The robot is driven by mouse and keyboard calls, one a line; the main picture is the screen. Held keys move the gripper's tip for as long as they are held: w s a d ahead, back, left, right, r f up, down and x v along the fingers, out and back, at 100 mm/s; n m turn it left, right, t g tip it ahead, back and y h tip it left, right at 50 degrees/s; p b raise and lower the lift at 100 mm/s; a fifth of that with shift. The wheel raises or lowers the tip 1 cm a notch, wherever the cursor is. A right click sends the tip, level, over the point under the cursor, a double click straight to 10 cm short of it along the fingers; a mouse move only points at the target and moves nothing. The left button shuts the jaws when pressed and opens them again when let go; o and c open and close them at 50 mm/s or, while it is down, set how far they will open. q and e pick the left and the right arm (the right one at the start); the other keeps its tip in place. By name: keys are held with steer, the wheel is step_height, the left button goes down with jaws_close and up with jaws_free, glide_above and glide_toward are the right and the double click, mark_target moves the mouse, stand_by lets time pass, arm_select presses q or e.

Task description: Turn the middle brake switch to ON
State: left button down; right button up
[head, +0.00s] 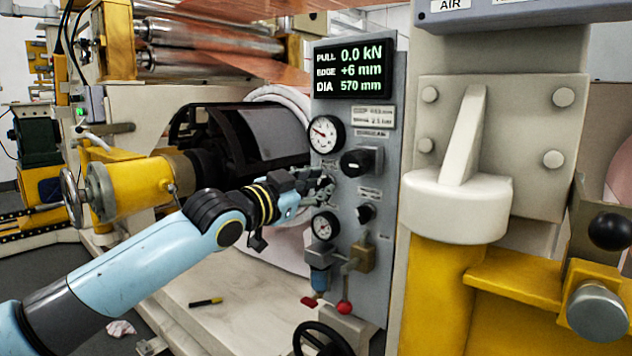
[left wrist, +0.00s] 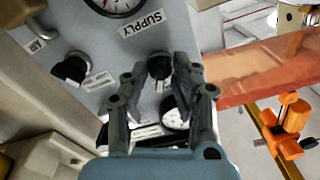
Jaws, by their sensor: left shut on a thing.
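The grey control panel (head: 385,262) stands in the middle of the head view. My left gripper (head: 322,186) reaches it from the left, between an upper and a lower gauge. In the left wrist view my fingers (left wrist: 160,72) stand on both sides of a dark switch knob (left wrist: 159,67) and are shut on it. A large black knob (head: 357,162) is above and right of the gripper, and a smaller black knob (head: 366,213) is below and right. I cannot read the switch's ON mark. My right gripper is not in view.
The upper gauge (head: 327,133) and lower gauge (head: 325,225) sit close to my fingers. A red-knobbed lever (head: 344,307) hangs below. A yellow post with a white collar (head: 455,205) stands right of the panel. Copper foil (left wrist: 265,70) runs beside it.

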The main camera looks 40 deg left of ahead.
arm_select(q)
steer(key=n+p, duration=0.3)
steer(key=shift+r, duration=0.2)
steer(key=n+p, duration=0.2)
steer(key=n, duration=0.1)
steer(key=shift+n+p, duration=0.3)
steer(key=shift+n, duration=0.1)
steer(key=n+p, duration=0.1)
steer(key=n, duration=0.2)
steer(key=shift+f, duration=0.15)
steer(key=shift+n, duration=0.5)
steer(key=shift+p, duration=0.3)
steer(key=c, duration=1.4)
jaws_free()
